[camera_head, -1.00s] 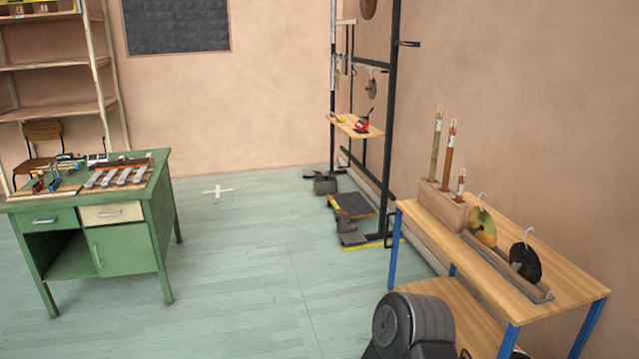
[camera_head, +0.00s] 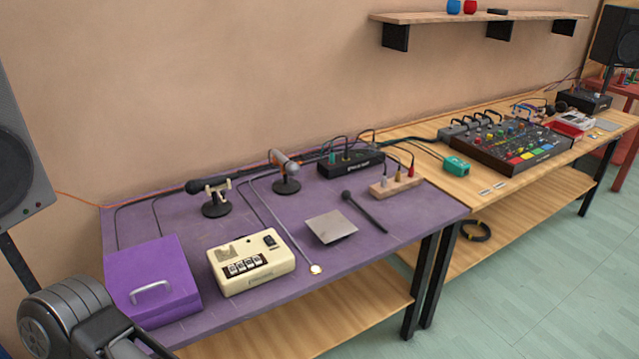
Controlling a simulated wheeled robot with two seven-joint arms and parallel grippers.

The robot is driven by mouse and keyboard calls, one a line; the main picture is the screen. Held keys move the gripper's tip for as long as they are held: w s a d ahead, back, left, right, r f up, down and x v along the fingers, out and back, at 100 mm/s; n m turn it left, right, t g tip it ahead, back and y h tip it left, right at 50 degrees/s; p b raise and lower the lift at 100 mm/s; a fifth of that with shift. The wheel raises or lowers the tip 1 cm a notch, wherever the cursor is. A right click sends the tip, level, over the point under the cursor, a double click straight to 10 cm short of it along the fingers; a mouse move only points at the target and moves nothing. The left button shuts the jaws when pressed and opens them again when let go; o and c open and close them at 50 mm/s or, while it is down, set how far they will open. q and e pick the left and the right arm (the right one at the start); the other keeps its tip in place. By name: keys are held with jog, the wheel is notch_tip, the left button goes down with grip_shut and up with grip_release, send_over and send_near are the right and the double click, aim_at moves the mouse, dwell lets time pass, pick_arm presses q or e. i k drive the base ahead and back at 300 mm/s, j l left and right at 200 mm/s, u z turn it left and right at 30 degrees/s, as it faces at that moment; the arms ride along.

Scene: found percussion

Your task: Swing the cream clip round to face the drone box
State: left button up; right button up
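The cream clip (camera_head: 219,187) sits on a small black round-based stand (camera_head: 216,209) toward the back of the purple table. It holds a dark microphone (camera_head: 195,188) whose head points left. A black box (camera_head: 350,164) with knobs, cables and small white lettering stands further right at the back of the same table. It may be the drone box; the lettering is too small to read surely. A dark part of my own arm shows at the lower left; neither gripper is in view.
A second microphone stand (camera_head: 285,180) stands between clip and black box. A purple box (camera_head: 152,282), a cream cassette-like device (camera_head: 250,264) and a grey plate (camera_head: 331,227) lie in front. Cables run behind. A speaker (camera_head: 18,150) stands at the left edge.

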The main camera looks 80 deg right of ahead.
aim_at(208, 190)
jog(key=z, duration=2.65)
